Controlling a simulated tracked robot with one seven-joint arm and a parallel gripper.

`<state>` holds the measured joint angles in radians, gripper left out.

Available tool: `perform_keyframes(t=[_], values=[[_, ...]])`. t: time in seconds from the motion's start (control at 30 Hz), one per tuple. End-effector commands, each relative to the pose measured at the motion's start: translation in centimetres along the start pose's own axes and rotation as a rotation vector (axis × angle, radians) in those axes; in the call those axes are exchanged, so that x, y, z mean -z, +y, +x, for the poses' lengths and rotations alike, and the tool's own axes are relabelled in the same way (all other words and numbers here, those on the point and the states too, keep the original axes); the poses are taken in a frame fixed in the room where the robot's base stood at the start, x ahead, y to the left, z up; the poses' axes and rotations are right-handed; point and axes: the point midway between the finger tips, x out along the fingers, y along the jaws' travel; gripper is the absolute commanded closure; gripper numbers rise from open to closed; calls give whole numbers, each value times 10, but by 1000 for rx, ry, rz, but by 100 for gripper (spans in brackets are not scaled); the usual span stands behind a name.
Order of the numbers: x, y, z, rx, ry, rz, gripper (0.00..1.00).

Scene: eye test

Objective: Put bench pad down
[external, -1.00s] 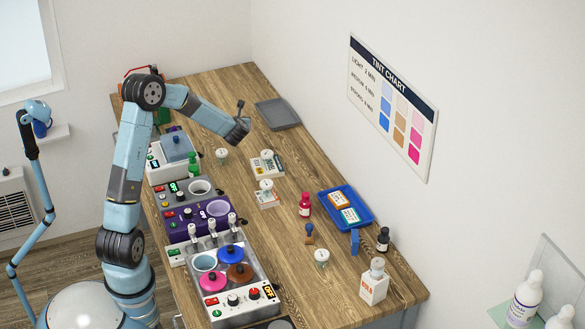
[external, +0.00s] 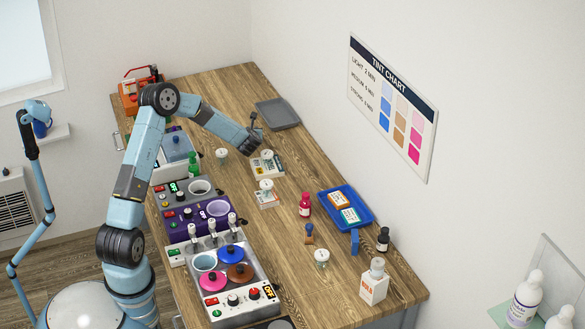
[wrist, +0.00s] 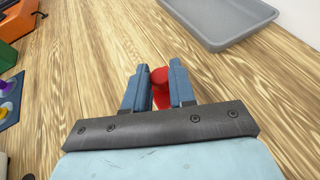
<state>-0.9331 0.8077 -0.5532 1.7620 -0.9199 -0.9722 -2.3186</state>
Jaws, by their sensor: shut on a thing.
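My gripper (external: 257,148) hangs over the far half of the wooden bench in the external view. In the wrist view my gripper (wrist: 158,70) has its two blue fingers close about a red rounded thing (wrist: 160,88), which shows only in part between them. The fingers and wrist plate hide the rest of it. I cannot tell whether this red thing is the bench pad, and I see no other thing that is clearly a pad. The held thing is not visible in the external view. Bare wood shows around and beyond the fingertips.
A grey tray (external: 268,114) lies at the bench's far right edge, also in the wrist view (wrist: 205,39). A labelled white box (external: 276,171) stands near my gripper. Tinting units with coloured lids (external: 231,254) line the left edge. A blue tray (external: 362,221) sits at right.

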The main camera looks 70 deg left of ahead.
Motion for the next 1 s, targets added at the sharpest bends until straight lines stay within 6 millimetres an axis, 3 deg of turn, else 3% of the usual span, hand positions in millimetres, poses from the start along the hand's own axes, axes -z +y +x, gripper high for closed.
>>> perform_keyframes(t=[0.27, 0.3, 0.53, 0.83, 1.0], values=[[8, 0, 3, 0, 0, -1, 100], [8, 0, 3, 0, 0, -1, 71], [8, 0, 3, 0, 0, -1, 50], [7, 0, 0, 0, 0, -1, 50], [6, 0, -18, 2, -1, 1, 50]])
